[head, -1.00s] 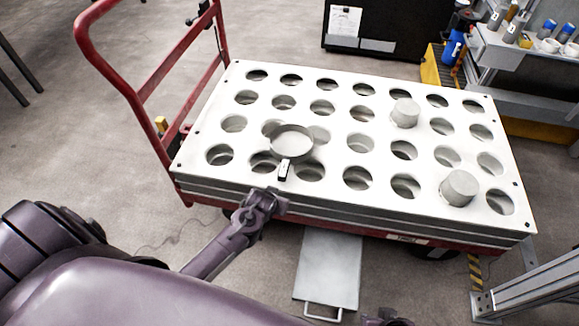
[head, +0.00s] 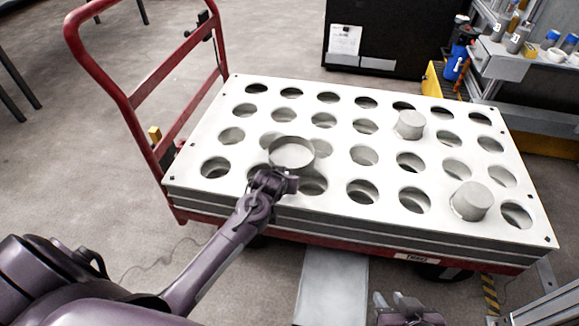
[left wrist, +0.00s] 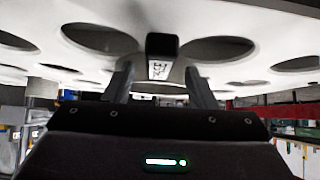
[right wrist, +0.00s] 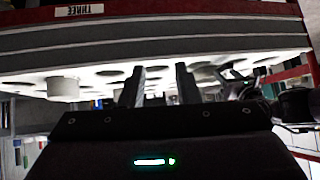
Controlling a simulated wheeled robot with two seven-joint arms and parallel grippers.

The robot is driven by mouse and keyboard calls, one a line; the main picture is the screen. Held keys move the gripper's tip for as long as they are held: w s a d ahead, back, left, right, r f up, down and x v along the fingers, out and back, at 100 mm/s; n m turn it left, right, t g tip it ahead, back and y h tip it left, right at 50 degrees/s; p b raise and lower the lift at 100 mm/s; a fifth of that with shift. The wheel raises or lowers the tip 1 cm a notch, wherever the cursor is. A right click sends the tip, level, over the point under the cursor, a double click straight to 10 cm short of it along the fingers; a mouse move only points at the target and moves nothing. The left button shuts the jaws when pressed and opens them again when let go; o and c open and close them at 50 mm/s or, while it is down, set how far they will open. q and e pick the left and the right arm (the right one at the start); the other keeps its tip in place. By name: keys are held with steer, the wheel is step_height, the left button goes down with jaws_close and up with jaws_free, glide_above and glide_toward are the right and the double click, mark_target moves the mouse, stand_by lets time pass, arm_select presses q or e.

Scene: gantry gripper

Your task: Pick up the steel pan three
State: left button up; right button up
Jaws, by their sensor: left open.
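The steel pan (head: 291,153) is round and grey and rests on the white perforated board of the cart. My left gripper (head: 283,178) is at the pan's near side, over its handle, which it hides in the head view. In the left wrist view the dark handle end (left wrist: 161,48) with a small pale label stands between the two parted fingers (left wrist: 160,85). I cannot tell whether they touch it. My right gripper (head: 405,306) is low in the head view, in front of the cart and away from the pan. Its fingers (right wrist: 160,85) are apart and empty.
The white board (head: 335,138) has rows of round holes. Two grey cylinders stand on it, one at the back (head: 409,125) and one at the front right (head: 470,201). The cart's red handle frame (head: 128,130) rises at left. A label reading THREE (right wrist: 79,11) is on the cart's edge.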

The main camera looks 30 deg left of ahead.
arm_select(q)
steer(key=b+x, duration=0.1)
steer(key=x, duration=0.2)
steer(key=shift+w+d, duration=0.1)
steer(key=shift+w, duration=0.1)
steer(key=shift+f, duration=0.1)
jaws_close()
arm_select(e)
steer(key=w+r+t+y, duration=0.1)
steer(key=w+r+t, duration=0.2)
steer(key=r, duration=0.2)
steer(key=w+a+r+t+y, duration=0.1)
steer(key=w+r+t, duration=0.1)
steer(key=r, duration=0.3)
steer(key=shift+w+a+r+t, duration=0.2)
steer(key=shift+w+r+t, duration=0.2)
steer(key=shift+w, duration=0.4)
